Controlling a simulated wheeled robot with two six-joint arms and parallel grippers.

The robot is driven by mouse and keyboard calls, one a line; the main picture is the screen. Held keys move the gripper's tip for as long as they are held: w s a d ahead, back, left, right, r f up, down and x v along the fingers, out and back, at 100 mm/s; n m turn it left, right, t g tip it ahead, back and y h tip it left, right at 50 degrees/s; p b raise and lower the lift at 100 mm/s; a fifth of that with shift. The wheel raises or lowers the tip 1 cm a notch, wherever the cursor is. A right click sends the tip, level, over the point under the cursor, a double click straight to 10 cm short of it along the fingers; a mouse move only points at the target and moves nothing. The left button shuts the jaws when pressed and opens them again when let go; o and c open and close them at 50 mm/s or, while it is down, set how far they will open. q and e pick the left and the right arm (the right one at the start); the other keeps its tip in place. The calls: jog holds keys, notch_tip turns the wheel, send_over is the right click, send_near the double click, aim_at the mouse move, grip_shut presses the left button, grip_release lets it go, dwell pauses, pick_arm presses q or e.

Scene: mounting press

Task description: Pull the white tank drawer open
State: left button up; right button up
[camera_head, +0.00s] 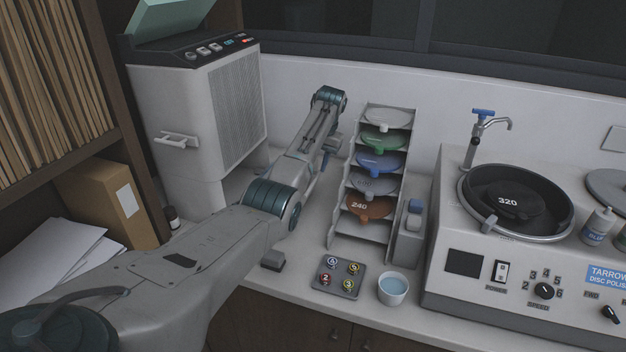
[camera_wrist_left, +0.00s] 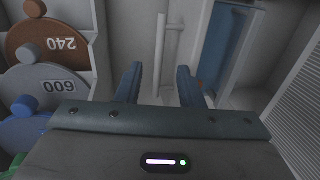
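The white tank unit (camera_head: 163,112) stands at the back left, with a pale bar handle (camera_head: 176,139) on its front face. I see no open gap around that front. My left arm reaches across the bench, and its gripper (camera_head: 327,155) hangs between the unit and the disc rack, right of the handle and away from it. In the left wrist view the two blue fingers (camera_wrist_left: 158,88) are apart with nothing clearly between them. A pale upright bar (camera_wrist_left: 161,48) shows beyond them; I cannot tell what it belongs to. My right gripper is out of view.
A rack (camera_head: 336,226) of coloured discs stands just right of my left forearm. A numbered grey block (camera_head: 338,279) and a cup (camera_head: 393,290) sit near the front edge. A polisher (camera_head: 454,218) fills the right. A shelf with folders (camera_head: 103,200) borders the left.

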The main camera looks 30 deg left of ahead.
aim_at(311, 186)
pick_arm(q)
jog(key=f, duration=0.2)
jog(key=a+f+p, duration=0.1)
jog(key=f, duration=0.4)
jog(key=shift+a+f+p, duration=0.1)
jog(key=shift+a+p, duration=0.15)
jog(key=shift+p, duration=0.15)
jog(key=shift+s+f, duration=0.15)
jog(key=shift+f, duration=0.25)
jog(key=shift+c, duration=0.2)
grip_shut()
